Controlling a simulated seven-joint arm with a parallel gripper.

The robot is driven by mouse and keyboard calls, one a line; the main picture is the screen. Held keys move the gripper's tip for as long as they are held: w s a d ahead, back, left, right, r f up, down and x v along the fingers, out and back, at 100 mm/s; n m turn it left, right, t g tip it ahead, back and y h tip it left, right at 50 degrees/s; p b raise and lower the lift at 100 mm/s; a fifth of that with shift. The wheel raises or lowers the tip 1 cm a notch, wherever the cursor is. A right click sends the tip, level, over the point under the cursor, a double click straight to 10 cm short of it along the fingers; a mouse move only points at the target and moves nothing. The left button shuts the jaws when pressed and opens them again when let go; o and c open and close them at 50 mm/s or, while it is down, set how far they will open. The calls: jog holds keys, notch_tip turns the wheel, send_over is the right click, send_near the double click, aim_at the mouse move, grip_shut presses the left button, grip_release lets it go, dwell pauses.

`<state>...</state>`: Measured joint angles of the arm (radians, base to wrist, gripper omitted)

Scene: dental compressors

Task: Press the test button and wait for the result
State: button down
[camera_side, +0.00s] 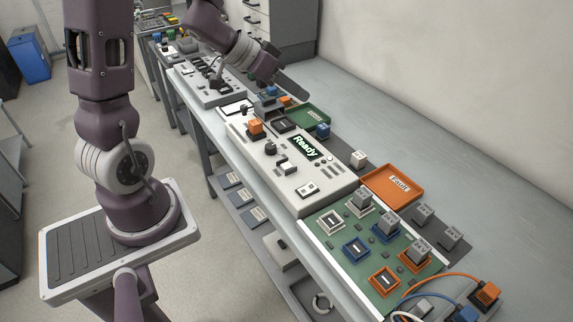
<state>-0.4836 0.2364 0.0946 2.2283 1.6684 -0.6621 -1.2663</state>
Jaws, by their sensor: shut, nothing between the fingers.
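The white tester (318,208) lies on the bench with its lit display (305,147) reading "Ready". An orange block (255,127) sits upright on the tester's left part. A raised dark and white control (286,166) and a small white panel with dark marks (307,190) are on its top face. I cannot tell which part is the test button. My gripper (268,103) is shut and empty, pointing down at the tester's far end, beyond the orange block. Its fingertips are small and dark here, and I cannot tell whether they touch anything.
A blue block (322,130) and a white block (358,157) stand nearby. A green board (345,268) with several blocks and sockets is in front.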

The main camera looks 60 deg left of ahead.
aim_at(282, 165)
jog(key=s+d+f+g+h, duration=0.2)
jog(key=s+f+g+h, duration=0.1)
jog(key=s+f, duration=0.1)
jog(key=shift+s+f+h, duration=0.15)
jog(key=shift+s+h, duration=0.25)
jog(key=shift+s, duration=0.2)
jog(key=shift+f, duration=0.1)
jog(key=shift+f, duration=4.3)
jog(key=shift+f, duration=0.1)
jog(key=shift+f, duration=0.3)
jog(key=shift+f, duration=0.45)
jog(key=shift+r, duration=0.85)
